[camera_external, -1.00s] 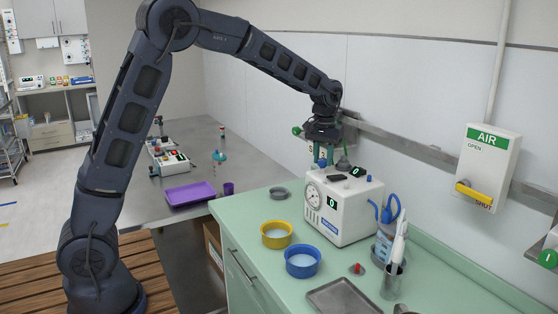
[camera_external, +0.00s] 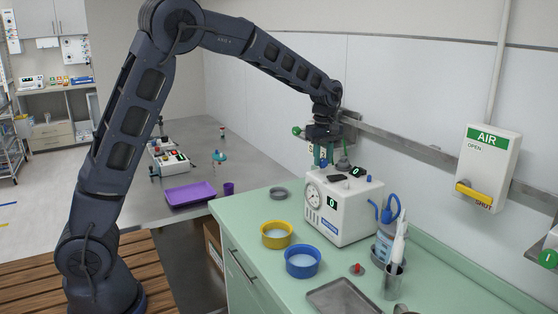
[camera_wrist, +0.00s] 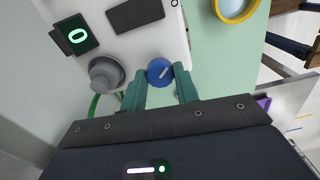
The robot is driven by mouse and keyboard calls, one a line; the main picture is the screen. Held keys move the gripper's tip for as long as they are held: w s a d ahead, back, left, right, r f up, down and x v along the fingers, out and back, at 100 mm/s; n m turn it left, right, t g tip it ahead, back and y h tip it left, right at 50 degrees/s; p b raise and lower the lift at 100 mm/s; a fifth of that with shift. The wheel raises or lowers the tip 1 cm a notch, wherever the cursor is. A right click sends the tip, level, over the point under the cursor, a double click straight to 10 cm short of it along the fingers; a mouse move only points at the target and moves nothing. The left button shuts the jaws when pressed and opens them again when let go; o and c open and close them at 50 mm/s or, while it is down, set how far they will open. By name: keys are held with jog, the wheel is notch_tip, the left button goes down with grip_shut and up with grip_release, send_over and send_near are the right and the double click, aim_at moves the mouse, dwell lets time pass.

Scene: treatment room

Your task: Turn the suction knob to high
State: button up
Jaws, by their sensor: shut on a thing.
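The suction machine (camera_external: 352,215) is a white box on the green counter, with a round gauge and a green 0 on its front. The blue suction knob (camera_wrist: 158,71) is on its top panel, with a white pointer line slanting across it. My gripper (camera_wrist: 162,76) has its green fingers on either side of the knob and is shut on it. In the external view my gripper (camera_external: 323,157) points down at the back left of the machine's top and hides the knob. The wrist view also shows a display (camera_wrist: 76,36) reading 0.
A grey round fitting (camera_wrist: 105,74) stands close beside the knob. A wall rail (camera_external: 400,147) runs behind the machine. Yellow (camera_external: 263,237) and blue (camera_external: 288,264) bowls stand in front of it. A jar with blue tubing (camera_external: 382,245) stands at its right.

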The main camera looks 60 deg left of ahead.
aim_at(323, 160)
jog(key=n, duration=0.4)
jog(key=shift+n, duration=2.6)
jog(key=o, duration=1)
jog(key=shift+r, duration=0.1)
notch_tip(323, 160, up, 11)
jog(key=shift+f, duration=0.15)
